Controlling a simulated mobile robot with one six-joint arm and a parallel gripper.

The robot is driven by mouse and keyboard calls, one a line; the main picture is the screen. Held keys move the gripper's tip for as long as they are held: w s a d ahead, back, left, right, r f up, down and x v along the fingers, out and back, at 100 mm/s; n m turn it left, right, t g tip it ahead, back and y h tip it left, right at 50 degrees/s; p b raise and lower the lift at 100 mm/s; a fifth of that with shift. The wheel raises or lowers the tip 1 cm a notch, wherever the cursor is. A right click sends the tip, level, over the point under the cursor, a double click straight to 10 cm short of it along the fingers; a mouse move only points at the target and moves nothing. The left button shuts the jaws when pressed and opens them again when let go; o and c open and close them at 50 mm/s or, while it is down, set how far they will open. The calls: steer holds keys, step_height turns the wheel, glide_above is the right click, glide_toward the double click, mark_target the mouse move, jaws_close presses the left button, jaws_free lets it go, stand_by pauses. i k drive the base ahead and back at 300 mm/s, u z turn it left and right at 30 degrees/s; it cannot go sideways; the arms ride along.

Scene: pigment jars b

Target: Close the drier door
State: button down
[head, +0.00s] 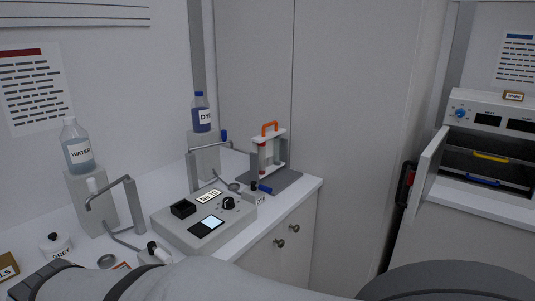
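The drier (490,104) is a pale box on the bench at the right, with a blue knob and dark displays on its front. Its door (427,180) stands open, swung out to the left and seen nearly edge-on. A black piece with a red part (407,183) shows at the door's outer side; it looks like a handle, but I cannot be sure. Inside the open drier are dark shelves, one with a yellow handle (490,157) and a lower one with a blue handle (482,179). My gripper cannot be made out; only my arm links show along the bottom.
A left bench (290,192) holds a water bottle (80,150), a dye bottle (201,115), a control box (204,220) and a rack with an orange handle (268,150). A tall grey panel (345,130) stands left of the drier. The bench before the drier looks clear.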

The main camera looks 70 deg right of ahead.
mark_target(427, 166)
steer(key=z, duration=3.5)
steer(key=i, duration=0.95)
steer(key=u, duration=0.15)
